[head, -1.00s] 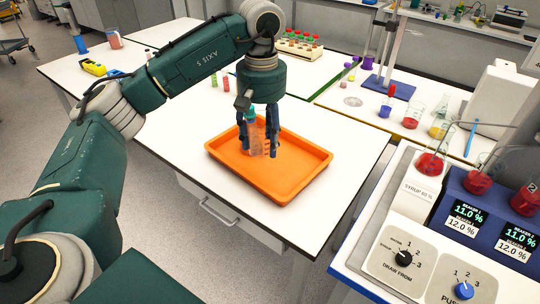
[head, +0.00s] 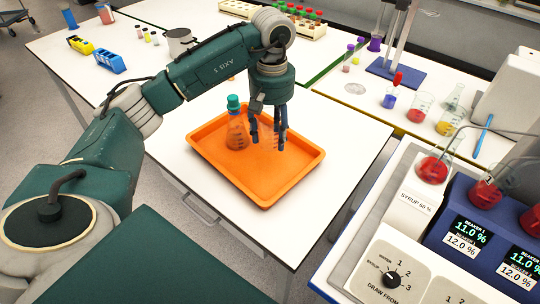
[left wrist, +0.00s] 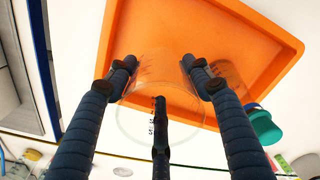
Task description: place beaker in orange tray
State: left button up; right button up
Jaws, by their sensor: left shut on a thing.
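The orange tray (head: 232,181) lies on the white table. A clear beaker (head: 268,142) shows faintly between the fingers of my left gripper (head: 267,140), over the tray. In the left wrist view, the clear graduated beaker (left wrist: 152,78) sits between the fingers (left wrist: 158,78), which are shut on it. I cannot tell whether its base touches the tray. A flask with a teal cap (head: 235,104) stands in the tray, left of the gripper; the cap also shows in the left wrist view (left wrist: 264,127). My right gripper is out of view.
A syrup dispenser (head: 430,240) with red-filled beakers stands at the front right. A rack of capped tubes (head: 300,28) and several beakers stand on the back tables. A blue-based stand (head: 395,72) is at the back right. The table right of the tray is clear.

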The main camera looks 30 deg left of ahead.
aim_at(271, 167)
pick_arm(q)
notch_tip(271, 167, down, 4)
jog(key=shift+w+r+p, duration=0.1)
jog(key=shift+p, duration=0.3)
jog(key=shift+f, duration=1.2)
notch_tip(271, 167, down, 3)
jog(key=shift+r+p, duration=0.2)
jog(key=shift+p, duration=0.45)
jog(key=shift+f, duration=0.55)
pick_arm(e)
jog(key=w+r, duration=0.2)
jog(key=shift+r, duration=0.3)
